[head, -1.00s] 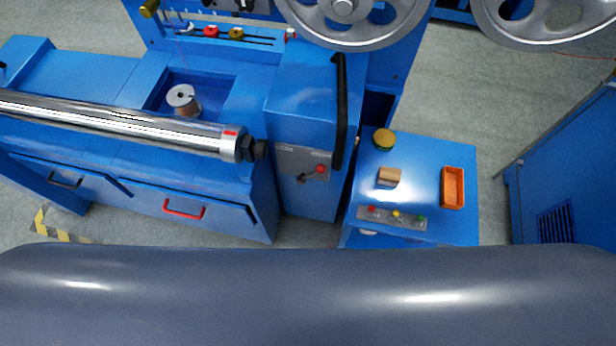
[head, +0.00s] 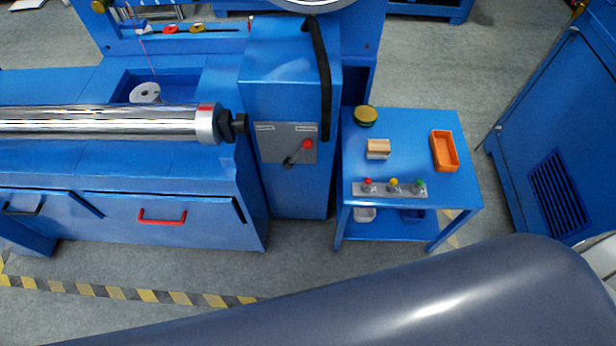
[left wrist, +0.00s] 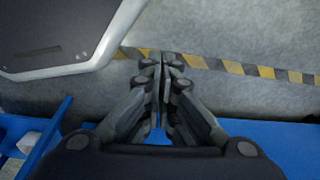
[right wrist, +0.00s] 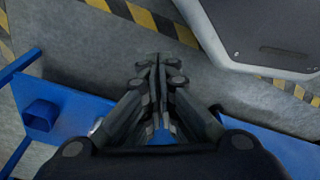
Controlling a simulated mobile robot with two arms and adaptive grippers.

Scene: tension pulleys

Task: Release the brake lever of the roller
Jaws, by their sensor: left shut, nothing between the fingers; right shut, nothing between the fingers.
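The steel roller (head: 100,122) lies horizontally at the left in the head view, with a dark hub at its right end. To its right, the blue machine housing (head: 284,190) carries a grey plate with a lever (head: 298,155). The lever has a red knob and slants up to the right from a dark pivot. Two small labels sit above it, too small to read. My left gripper (left wrist: 160,60) is shut and empty in the left wrist view, above the floor. My right gripper (right wrist: 157,62) is shut and empty in the right wrist view. Neither gripper shows in the head view.
A blue side table (head: 410,135) stands right of the housing, with an orange tray (head: 445,151), a wooden block (head: 378,148) and a button strip (head: 390,189). A black handle bar (head: 322,80) runs down the housing. Striped tape (head: 130,294) marks open floor in front.

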